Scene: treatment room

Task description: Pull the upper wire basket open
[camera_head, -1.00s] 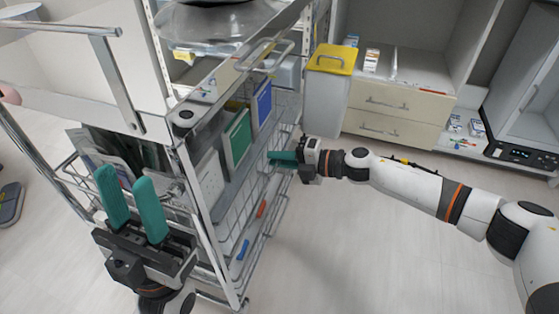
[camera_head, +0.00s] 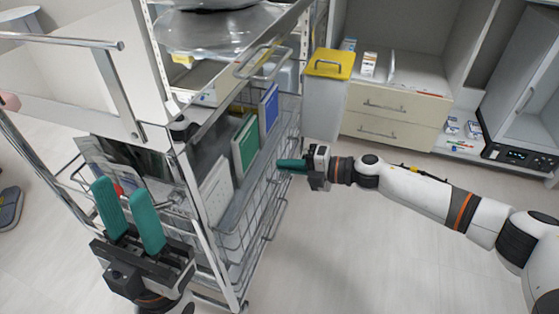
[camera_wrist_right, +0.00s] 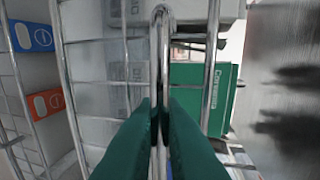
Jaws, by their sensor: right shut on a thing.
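The upper wire basket (camera_head: 258,205) stands out from the right side of the metal trolley. It holds upright folders: a white one (camera_head: 215,190), a green one (camera_head: 244,145) and a blue one (camera_head: 268,108). My right gripper (camera_head: 291,165) is at its front. In the right wrist view, the teal fingers (camera_wrist_right: 159,125) close around the basket's looped wire handle (camera_wrist_right: 162,40). My left gripper (camera_head: 125,205) is open and empty, fingers pointing up, in front of the trolley's near end. The lower basket is mostly hidden beneath the upper one.
A long trolley handle (camera_head: 264,60) sits above the basket. A white bin with a yellow lid (camera_head: 328,64) stands beyond my right gripper. Beige drawers (camera_head: 385,115) are at the back. The floor (camera_head: 350,250) right of the basket is clear.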

